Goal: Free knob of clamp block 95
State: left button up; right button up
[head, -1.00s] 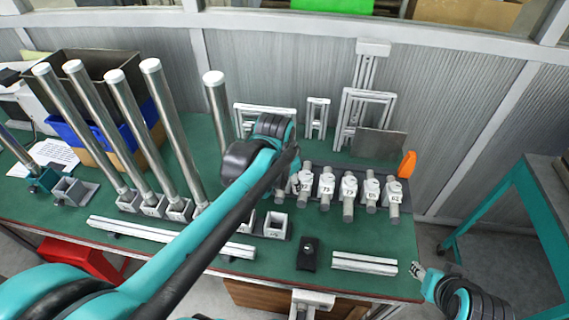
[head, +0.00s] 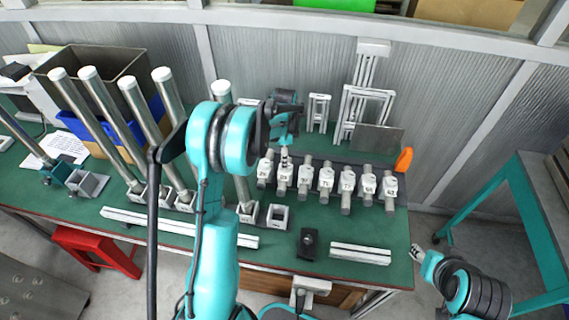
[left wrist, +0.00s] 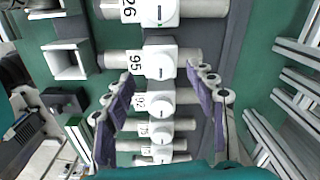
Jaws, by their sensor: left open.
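Clamp block 95 (left wrist: 136,66) is second from the top in the left wrist view, a white block with a printed number. Its round white knob (left wrist: 162,62) faces the camera. In the head view it appears to be the second block (head: 284,176) from the left in the row. My left gripper (left wrist: 160,76) is open and empty. Its purple-padded fingers are spread on either side of the row, with the tips near block 95; I see no contact. In the head view this gripper (head: 285,150) hangs over the row's left part. My right gripper (head: 418,254) is right of the bench; its jaws are unclear.
Block 26 (left wrist: 130,10) and block 92 (left wrist: 139,99) flank block 95 closely. Tall metal tubes (head: 107,120) stand at the left. A square socket (head: 279,216), a black block (head: 308,243) and a white rail (head: 361,254) lie in front. White frames (head: 365,108) stand behind.

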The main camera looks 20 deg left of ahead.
pick_arm(q)
jog(key=shift+f+b, duration=0.4)
jog(key=shift+f, duration=1.5)
jog(key=c, duration=1.2)
jog(key=shift+o, duration=0.2)
